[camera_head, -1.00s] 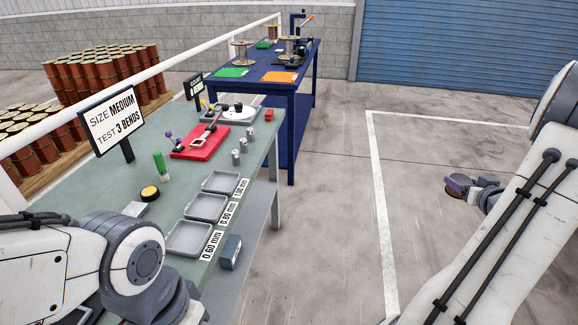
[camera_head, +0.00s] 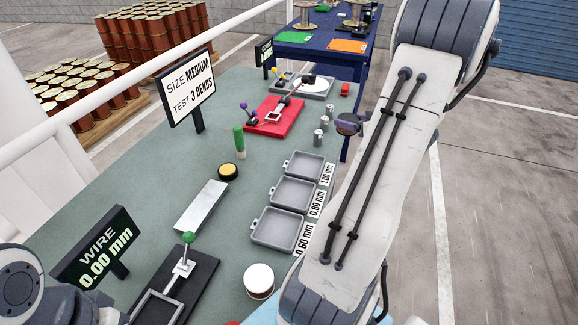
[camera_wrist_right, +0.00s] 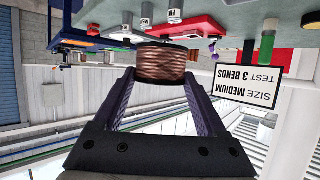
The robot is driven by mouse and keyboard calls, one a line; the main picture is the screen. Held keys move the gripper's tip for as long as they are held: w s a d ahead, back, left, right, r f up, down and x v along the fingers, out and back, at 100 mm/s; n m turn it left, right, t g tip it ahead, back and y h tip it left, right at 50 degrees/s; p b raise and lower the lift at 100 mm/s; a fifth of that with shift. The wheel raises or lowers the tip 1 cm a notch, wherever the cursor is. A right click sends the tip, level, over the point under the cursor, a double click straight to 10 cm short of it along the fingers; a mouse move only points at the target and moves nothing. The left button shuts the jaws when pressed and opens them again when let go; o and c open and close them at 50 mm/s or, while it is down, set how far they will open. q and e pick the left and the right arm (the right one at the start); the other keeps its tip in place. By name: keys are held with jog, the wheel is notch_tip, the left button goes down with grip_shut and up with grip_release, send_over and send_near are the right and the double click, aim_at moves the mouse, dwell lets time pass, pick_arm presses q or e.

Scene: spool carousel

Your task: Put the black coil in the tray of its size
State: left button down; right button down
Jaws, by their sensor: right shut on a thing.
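My right gripper (camera_head: 362,118) is shut on a coil (camera_head: 348,124) at the table's right edge, beyond the trays. In the right wrist view the coil (camera_wrist_right: 160,64) shows copper-brown windings and a dark rim between the fingers (camera_wrist_right: 158,85). Three grey empty trays stand in a row along the right edge: the 1.00 mm tray (camera_head: 304,166) farthest, the 0.80 mm tray (camera_head: 293,195) in the middle, the 0.60 mm tray (camera_head: 275,230) nearest. My left arm shows at the lower left; its gripper is out of view.
A display (camera_head: 98,247) reads WIRE 0.00 mm. A sign (camera_head: 188,88) reads SIZE MEDIUM, TEST 3 BENDS. A green-knobbed device (camera_head: 184,268), white-topped round container (camera_head: 259,280), yellow button (camera_head: 228,171), red fixture (camera_head: 273,117) and metal cylinders (camera_head: 319,137) stand on the table.

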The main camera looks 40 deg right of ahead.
jog(key=s+a+n+t+y, duration=0.1)
jog(key=s+a+n+y, duration=0.4)
jog(key=a, duration=0.2)
jog(key=shift+y, duration=0.3)
jog(key=w+a+f, duration=0.1)
jog(key=w+f, duration=0.1)
jog(key=w, duration=0.1)
jog(key=w+f, duration=0.3)
jog(key=w, duration=0.1)
jog(key=w+a+f, duration=0.1)
jog(key=w+f, duration=0.1)
jog(key=w, duration=0.1)
jog(key=shift+w+a+f, duration=0.35)
jog(key=shift+w+f, duration=0.1)
jog(key=shift+f, duration=1.95)
jog(key=shift+f, duration=0.2)
grip_release()
jog(key=shift+r, duration=0.1)
